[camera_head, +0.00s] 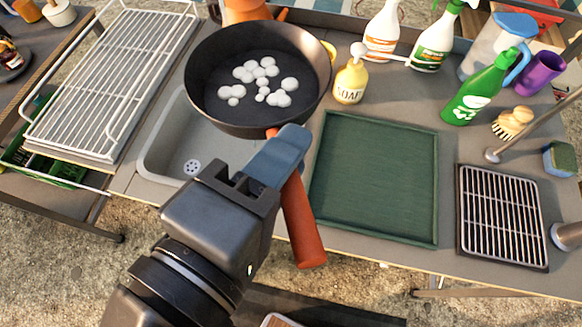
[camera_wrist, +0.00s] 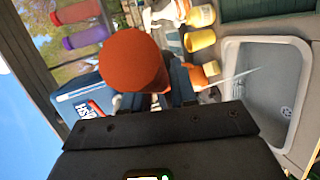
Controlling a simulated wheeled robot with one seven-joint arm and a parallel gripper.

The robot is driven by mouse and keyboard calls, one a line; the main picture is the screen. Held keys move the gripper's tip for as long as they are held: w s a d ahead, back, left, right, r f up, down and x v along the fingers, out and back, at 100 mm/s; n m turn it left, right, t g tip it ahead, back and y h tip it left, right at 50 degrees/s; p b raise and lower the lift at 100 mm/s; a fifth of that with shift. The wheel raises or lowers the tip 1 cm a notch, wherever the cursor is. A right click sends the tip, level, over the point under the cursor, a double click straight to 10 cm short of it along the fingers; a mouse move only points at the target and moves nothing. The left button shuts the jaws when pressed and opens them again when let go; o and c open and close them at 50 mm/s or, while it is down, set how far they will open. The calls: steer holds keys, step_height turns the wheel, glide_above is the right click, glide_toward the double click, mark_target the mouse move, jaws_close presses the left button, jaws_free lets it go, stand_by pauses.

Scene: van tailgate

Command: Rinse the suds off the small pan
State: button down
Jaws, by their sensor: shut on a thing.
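The small pan (camera_head: 212,72) is dark with a red-orange handle (camera_head: 299,225). It is held over the back part of the grey sink (camera_head: 165,150), roughly level, and hides part of it. Several white suds clumps (camera_head: 262,72) lie on its inner floor. My gripper (camera_head: 277,150) is shut on the handle near the pan body. In the wrist view the handle's round end (camera_wrist: 135,60) fills the middle and hides the pan. A thin pale streak, seemingly water, runs from near an orange part (camera_wrist: 204,76) toward the sink (camera_wrist: 262,100). Whether it meets the pan is unclear.
A white wire rack (camera_head: 105,80) stands left of the sink. A yellow soap bottle (camera_head: 350,80) stands close right of the pan, with spray bottles (camera_head: 435,42) behind. A green tray (camera_head: 375,180), grill rack (camera_head: 500,215), brush (camera_head: 513,121) and sponge (camera_head: 560,159) lie right.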

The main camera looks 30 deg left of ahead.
mark_target(253, 98)
steer(key=shift+w+a+f+b, duration=0.25)
steer(key=shift+w+a+b, duration=0.45)
steer(key=shift+w+a, duration=0.2)
steer(key=shift+w+a+f+b, duration=0.3)
steer(key=shift+w+a+b, duration=0.5)
steer(key=shift+a, duration=0.1)
steer(key=shift+w+a+f+b, duration=0.25)
steer(key=shift+w+a+b, duration=0.4)
steer(key=shift+w+a, duration=0.7)
steer(key=shift+a, duration=0.05)
steer(key=shift+w+a+f+p, duration=0.15)
steer(key=shift+w+a+p, duration=0.05)
steer(key=shift+w+a, duration=0.35)
steer(key=shift+w+a+f+p, duration=0.15)
steer(key=shift+w+a+p, duration=0.05)
steer(key=shift+w+a, duration=0.25)
steer(key=shift+s, duration=0.1)
steer(key=shift+s+d+p, duration=1.7)
steer(key=shift+s+d, duration=0.95)
steer(key=shift+d, duration=0.25)
